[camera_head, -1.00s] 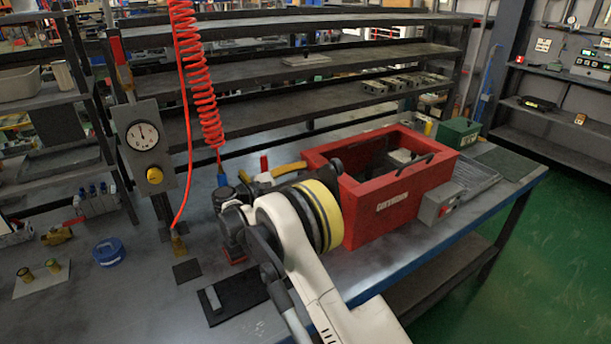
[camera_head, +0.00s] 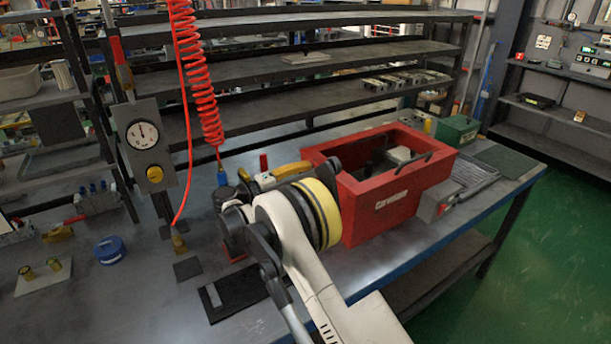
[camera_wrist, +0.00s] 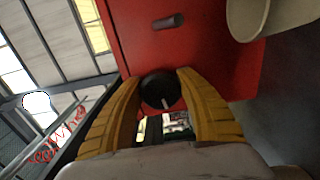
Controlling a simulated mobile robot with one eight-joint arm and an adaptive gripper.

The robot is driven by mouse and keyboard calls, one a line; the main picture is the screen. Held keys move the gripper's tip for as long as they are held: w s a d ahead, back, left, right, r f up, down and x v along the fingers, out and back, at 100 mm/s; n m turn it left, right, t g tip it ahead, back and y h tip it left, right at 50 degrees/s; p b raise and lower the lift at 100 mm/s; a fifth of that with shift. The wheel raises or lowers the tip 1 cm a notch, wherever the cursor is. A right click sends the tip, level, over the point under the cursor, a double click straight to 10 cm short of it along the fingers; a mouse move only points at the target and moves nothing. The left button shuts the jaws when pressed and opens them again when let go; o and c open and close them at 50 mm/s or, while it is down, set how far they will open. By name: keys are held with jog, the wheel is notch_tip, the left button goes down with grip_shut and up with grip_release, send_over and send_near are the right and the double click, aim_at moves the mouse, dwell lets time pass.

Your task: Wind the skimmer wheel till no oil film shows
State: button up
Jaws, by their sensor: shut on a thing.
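The red tank (camera_head: 378,212) stands on the bench right of centre in the head view, with a dark open top. Its red side fills the upper middle of the wrist view (camera_wrist: 205,50). A round black knob, seemingly the skimmer wheel (camera_wrist: 157,91), sits at that side and has a pale mark on its face. My gripper (camera_wrist: 158,80) is shut on it, with one yellow finger on each side. I cannot tell whether oil film shows inside.
A grey switch box (camera_head: 433,206) is at the tank's front right. A gauge panel (camera_head: 145,145) and a red coiled hose (camera_head: 203,95) are at the left.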

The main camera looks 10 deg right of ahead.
jog(key=m, duration=0.4)
jog(key=shift+m, duration=0.3)
jog(key=m, duration=0.3)
jog(key=shift+f+m, duration=0.1)
jog(key=shift+m, duration=0.2)
jog(key=m, duration=0.3)
jog(key=shift+w+m, duration=0.1)
jog(key=shift+m, duration=0.2)
jog(key=shift+w+f+m, duration=0.1)
jog(key=shift+m, duration=1.8)
jog(key=o, duration=1.2)
jog(key=shift+a, duration=0.1)
